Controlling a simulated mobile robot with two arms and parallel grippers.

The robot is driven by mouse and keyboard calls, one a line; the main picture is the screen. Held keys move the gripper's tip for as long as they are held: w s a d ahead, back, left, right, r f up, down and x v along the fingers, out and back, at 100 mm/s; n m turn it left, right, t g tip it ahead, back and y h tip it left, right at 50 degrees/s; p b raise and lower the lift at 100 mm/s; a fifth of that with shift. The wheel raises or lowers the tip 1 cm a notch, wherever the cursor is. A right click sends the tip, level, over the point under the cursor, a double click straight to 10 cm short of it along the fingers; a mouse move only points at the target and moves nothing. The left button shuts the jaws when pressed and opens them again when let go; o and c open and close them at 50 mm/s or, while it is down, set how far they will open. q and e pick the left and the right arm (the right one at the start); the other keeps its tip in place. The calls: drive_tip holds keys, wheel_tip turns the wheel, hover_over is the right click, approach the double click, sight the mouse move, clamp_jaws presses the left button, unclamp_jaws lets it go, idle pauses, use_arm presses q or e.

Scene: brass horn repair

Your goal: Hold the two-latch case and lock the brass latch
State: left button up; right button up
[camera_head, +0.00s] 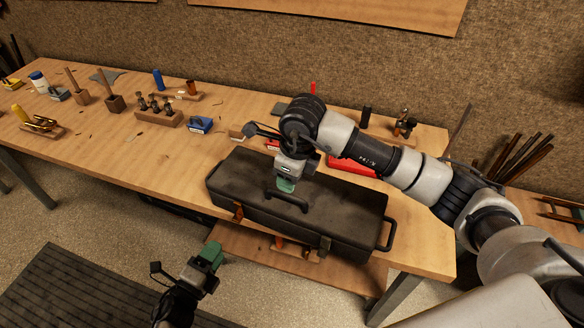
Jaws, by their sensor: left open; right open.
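The two-latch case (345,207) is long, dark and closed, and lies along the front edge of the workbench. A dark handle (290,204) stands on its lid and another is on its right end. A copper-coloured latch (238,211) is on the front at the left. A second, duller brass-toned latch (324,245) is on the front at the right; how either is set is too small to tell. My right gripper (286,186) is open above the lid by the handle; contact is unclear. My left gripper (212,252) is open and empty in front of the bench, below the case.
The workbench (180,180) has clear wood left of the case. A lower shelf (340,274) is under the bench.

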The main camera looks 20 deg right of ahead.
sight(286, 196)
drive_tip(key=f, duration=0.5)
drive_tip(key=a+f, duration=0.1)
drive_tip(key=f, duration=0.2)
drive_tip(key=shift+w, duration=0.4)
clamp_jaws()
idle(0.8)
